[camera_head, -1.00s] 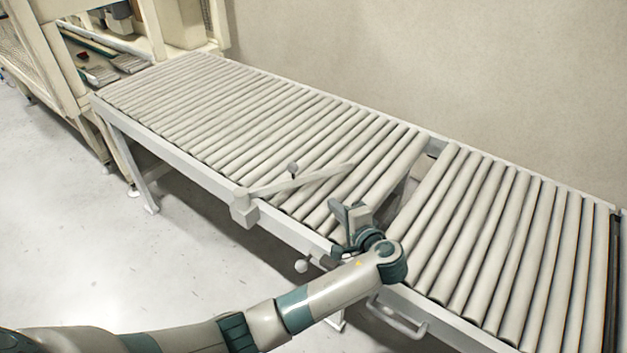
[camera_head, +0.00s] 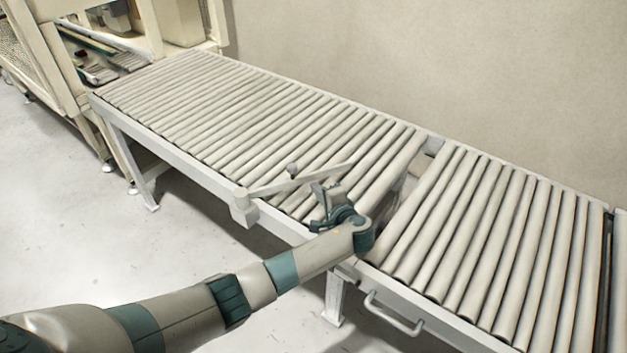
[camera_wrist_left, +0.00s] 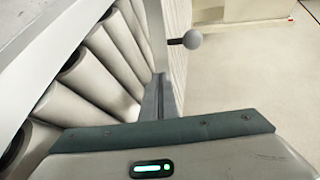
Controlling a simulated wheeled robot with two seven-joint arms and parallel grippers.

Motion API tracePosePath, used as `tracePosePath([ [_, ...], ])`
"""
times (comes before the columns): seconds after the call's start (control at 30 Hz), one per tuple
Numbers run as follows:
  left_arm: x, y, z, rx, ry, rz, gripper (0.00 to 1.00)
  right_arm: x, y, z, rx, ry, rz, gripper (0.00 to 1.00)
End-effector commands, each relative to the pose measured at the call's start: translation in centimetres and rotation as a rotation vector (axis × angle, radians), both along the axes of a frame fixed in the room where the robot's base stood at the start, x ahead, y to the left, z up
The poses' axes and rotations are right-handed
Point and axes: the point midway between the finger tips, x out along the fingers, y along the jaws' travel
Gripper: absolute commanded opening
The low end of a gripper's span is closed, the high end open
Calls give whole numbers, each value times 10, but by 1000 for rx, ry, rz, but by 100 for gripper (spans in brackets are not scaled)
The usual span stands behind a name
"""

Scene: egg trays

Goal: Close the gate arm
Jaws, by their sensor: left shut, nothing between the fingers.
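The gate arm (camera_head: 275,187) is a thin pale bar. It runs from a white block (camera_head: 243,208) on the conveyor's near side rail, slanting over the rollers toward the back right. A round grey knob (camera_head: 292,170) stands on it. In the left wrist view the gate arm (camera_wrist_left: 156,38) is an upright bar with the ball knob (camera_wrist_left: 192,39) sticking out to the right. My left gripper (camera_head: 323,194) is shut and empty, over the rollers beside the arm's outer part. Its fingers (camera_wrist_left: 158,98) appear close to the bar; I cannot tell whether they touch. My right gripper is out of view.
The roller conveyor (camera_head: 165,165) runs from a cream machine (camera_head: 75,60) at the back left. A gap separates it from a second roller section (camera_head: 480,325) with a side handle (camera_head: 393,314). A plain wall stands behind. The floor in front is clear.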

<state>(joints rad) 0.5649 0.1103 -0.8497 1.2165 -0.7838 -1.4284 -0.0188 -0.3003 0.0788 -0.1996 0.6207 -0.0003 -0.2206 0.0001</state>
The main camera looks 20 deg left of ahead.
Motion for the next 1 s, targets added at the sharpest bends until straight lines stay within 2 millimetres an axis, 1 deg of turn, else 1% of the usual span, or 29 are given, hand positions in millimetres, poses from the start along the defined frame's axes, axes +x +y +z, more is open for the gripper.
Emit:
tracePosePath([
  [0.03,7,6,5,4,-1,1,0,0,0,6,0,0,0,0],
  [0.1,13,11,4,2,0,1,0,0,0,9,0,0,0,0],
  [0.3,23,19,2,1,0,-1,0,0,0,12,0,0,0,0],
  [0.77,25,21,1,0,0,0,0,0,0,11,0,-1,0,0],
  [1.0,28,22,0,-1,-1,14,0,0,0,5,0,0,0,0],
])
